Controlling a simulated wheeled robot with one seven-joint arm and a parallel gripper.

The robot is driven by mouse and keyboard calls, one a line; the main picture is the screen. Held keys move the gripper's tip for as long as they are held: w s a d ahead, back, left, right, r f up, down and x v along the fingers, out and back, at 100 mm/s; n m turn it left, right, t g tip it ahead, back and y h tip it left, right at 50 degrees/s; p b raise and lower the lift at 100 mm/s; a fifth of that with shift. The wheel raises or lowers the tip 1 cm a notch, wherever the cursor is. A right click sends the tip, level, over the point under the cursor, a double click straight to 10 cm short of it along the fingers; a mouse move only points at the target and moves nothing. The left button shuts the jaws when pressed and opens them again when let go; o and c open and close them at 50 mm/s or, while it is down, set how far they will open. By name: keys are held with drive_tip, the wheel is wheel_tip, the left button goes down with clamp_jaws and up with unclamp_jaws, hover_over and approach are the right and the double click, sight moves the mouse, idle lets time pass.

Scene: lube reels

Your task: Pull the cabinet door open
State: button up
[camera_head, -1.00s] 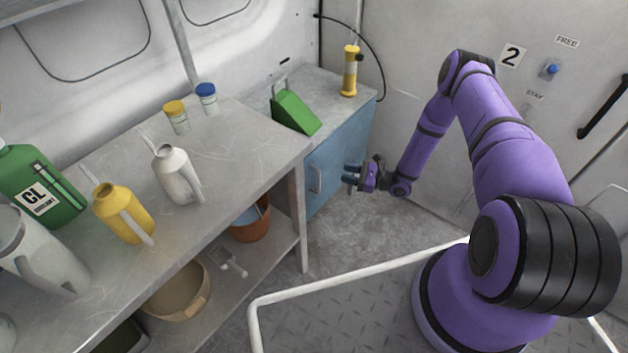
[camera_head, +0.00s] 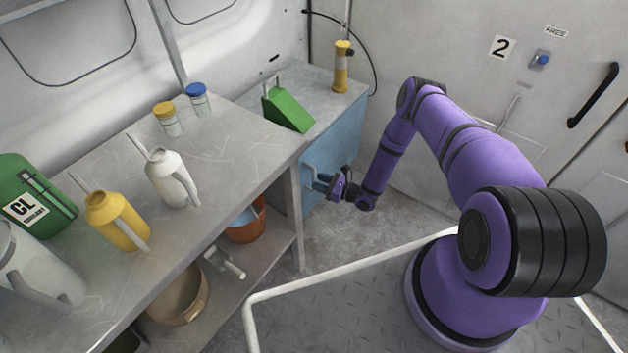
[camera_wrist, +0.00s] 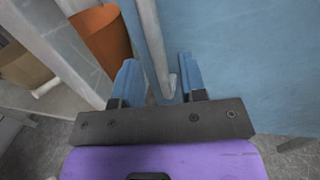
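The blue cabinet (camera_head: 338,140) stands at the back, its door closed as far as I can tell. In the wrist view the blue door (camera_wrist: 255,60) fills the right side, with its grey bar handle (camera_wrist: 152,45) running down to a bent lower end. My gripper (camera_wrist: 160,75) is open, one blue finger on each side of the handle. A gap shows on both sides, so it is not clamped.
A metal workbench (camera_head: 245,135) with bottles and jars stands left of the cabinet. Its leg (camera_head: 297,225) is close to my gripper. An orange bucket (camera_head: 247,228) sits on the lower shelf. Open floor (camera_head: 340,240) lies before the cabinet.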

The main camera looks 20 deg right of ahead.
drive_tip(key=shift+x, duration=1.35)
drive_tip(key=shift+c, duration=0.2)
clamp_jaws()
drive_tip(key=shift+s+d, duration=0.1)
